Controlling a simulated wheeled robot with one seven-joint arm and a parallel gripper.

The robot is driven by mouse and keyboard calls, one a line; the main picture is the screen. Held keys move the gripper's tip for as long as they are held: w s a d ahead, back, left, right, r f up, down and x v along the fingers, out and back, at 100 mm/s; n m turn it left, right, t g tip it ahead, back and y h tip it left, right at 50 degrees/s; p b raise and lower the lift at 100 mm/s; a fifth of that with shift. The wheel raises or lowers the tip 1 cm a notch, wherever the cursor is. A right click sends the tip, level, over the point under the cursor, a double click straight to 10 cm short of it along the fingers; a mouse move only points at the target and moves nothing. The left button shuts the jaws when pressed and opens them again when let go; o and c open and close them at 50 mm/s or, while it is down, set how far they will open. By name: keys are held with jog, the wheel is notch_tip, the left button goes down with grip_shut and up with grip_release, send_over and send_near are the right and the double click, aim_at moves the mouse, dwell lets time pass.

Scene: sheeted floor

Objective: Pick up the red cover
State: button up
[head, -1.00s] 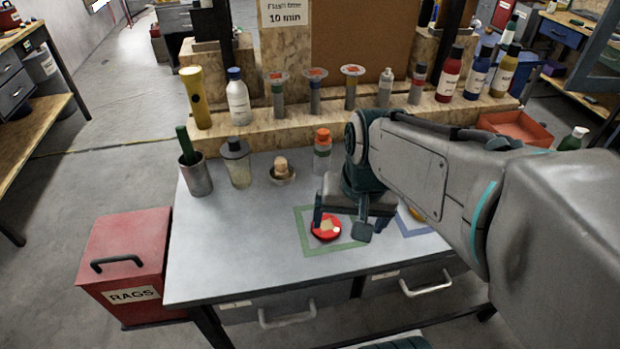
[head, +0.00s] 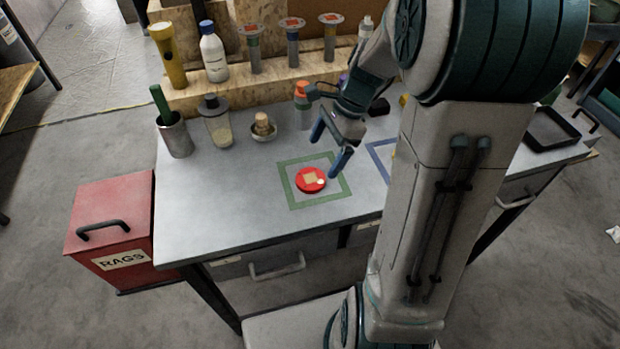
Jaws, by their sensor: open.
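The red cover (head: 311,180) is a small round red disc with a tan square label and a pale spot on top. It lies flat on the grey table (head: 215,215), inside a green square outline (head: 289,187). My gripper (head: 329,147) is open and empty, above and just behind the cover, with its fingers pointing down and toward the front. It looks apart from the cover. None of the cover is hidden.
Behind stand a metal cup (head: 176,137), a lidded jar (head: 217,124), a small dish with a stopper (head: 263,130) and an orange-capped bottle (head: 303,105). A blue outline (head: 378,152) lies right. A red rags bin (head: 112,225) stands left. The table's front left is clear.

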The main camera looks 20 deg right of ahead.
aim_at(312, 177)
jog(key=x, duration=0.2)
jog(key=shift+a+f, duration=0.1)
jog(key=shift+f, duration=0.25)
jog(key=x, duration=0.4)
jog(key=shift+w+d+f, duration=0.2)
jog(key=shift+w+d, duration=0.05)
jog(key=shift+w, duration=0.05)
jog(key=shift+a+f, duration=0.2)
jog(key=shift+f, duration=0.25)
jog(key=c, duration=1.2)
